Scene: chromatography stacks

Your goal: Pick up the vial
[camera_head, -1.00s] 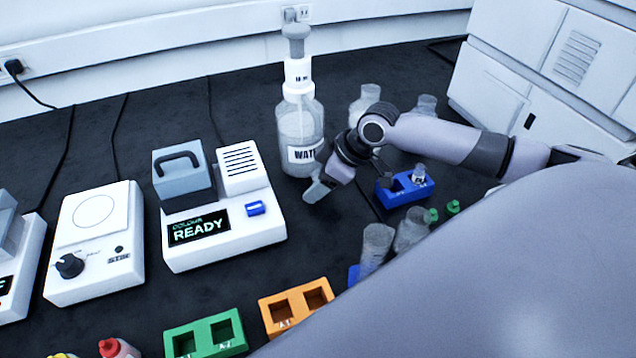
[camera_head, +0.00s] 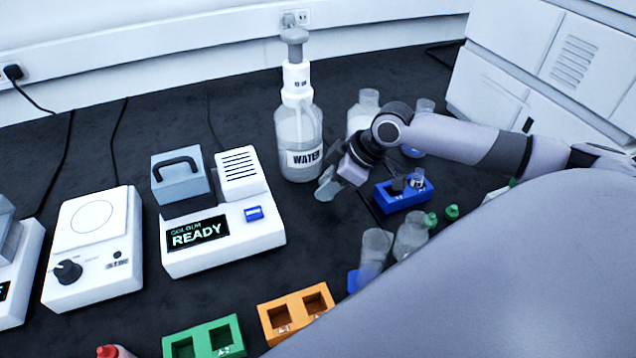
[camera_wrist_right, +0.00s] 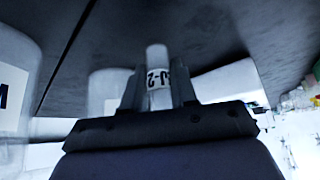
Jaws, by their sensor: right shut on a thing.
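My right gripper (camera_head: 327,186) is in the head view, in front of the water bottle and left of a blue two-slot rack (camera_head: 405,203). In the right wrist view it is shut on a small clear vial (camera_wrist_right: 157,75) with a white label; the label's end reads "-2". In the head view the held vial is hard to tell apart from the grey fingers. Another vial (camera_head: 417,181) stands in the right slot of the blue rack. My left gripper is not in view.
A water pump bottle (camera_head: 298,140) stands close behind the gripper. A colour reader (camera_head: 222,240) showing "READY" is at left, with a stirrer (camera_head: 95,245) beyond it. Green (camera_head: 203,340) and orange (camera_head: 297,312) racks are at the front. Clear bottles (camera_head: 376,245) stand nearer me. Dark bench between reader and rack is free.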

